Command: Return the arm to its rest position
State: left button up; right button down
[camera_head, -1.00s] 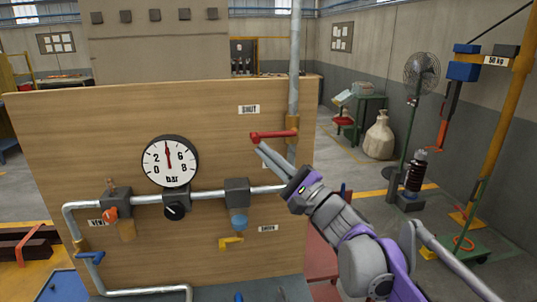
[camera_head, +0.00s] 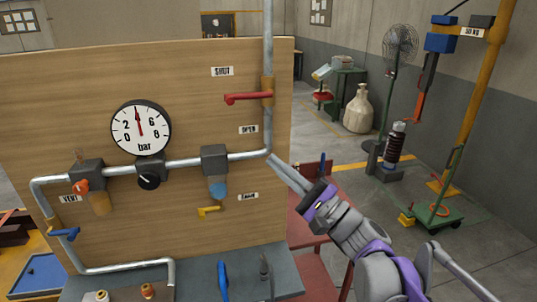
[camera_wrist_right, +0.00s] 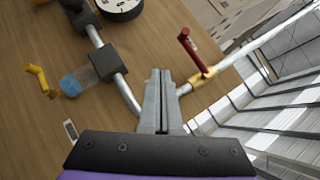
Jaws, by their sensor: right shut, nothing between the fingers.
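My right gripper (camera_head: 274,162) is shut and empty, its two grey fingers together. It is in front of the wooden panel's right edge, below the red lever (camera_head: 247,97) and apart from it in the picture. In the right wrist view the shut fingers (camera_wrist_right: 160,76) point at the panel, and the red lever (camera_wrist_right: 187,47) is up and to their right. The lever lies level, pointing left from its brass valve on the upright pipe. Its tip is between the SHUT label (camera_head: 222,71) above and another label (camera_head: 248,129) below. My left gripper is not in view.
The wooden panel (camera_head: 60,110) carries a gauge (camera_head: 140,128), pipes and smaller valves. A grey bench (camera_head: 200,275) with tools is below it. A red table (camera_head: 305,215) is behind my right arm. A fan (camera_head: 400,45), a jug (camera_head: 359,110) and a yellow post (camera_head: 487,90) stand right.

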jog(key=shift+s+f, duration=0.15)
jog(key=s+f+n+g+h, duration=0.35)
jog(key=s+f, duration=0.25)
jog(key=f, duration=0.4)
jog(key=s+f+n+g+h, duration=0.3)
jog(key=s+f+n+h, duration=0.1)
jog(key=s+f, duration=0.4)
jog(key=s+d+f+n+h, duration=0.2)
jog(key=s+d+f+h, duration=0.3)
jog(key=d+f, duration=0.3)
jog(key=s+d+f+n+h, duration=0.2)
jog(key=s+d+f+h, duration=0.3)
jog(key=d+f, duration=0.4)
jog(key=shift+s+d+f+g+h+p, duration=0.35)
jog(key=shift+d+h, duration=0.5)
jog(key=shift+d, duration=0.35)
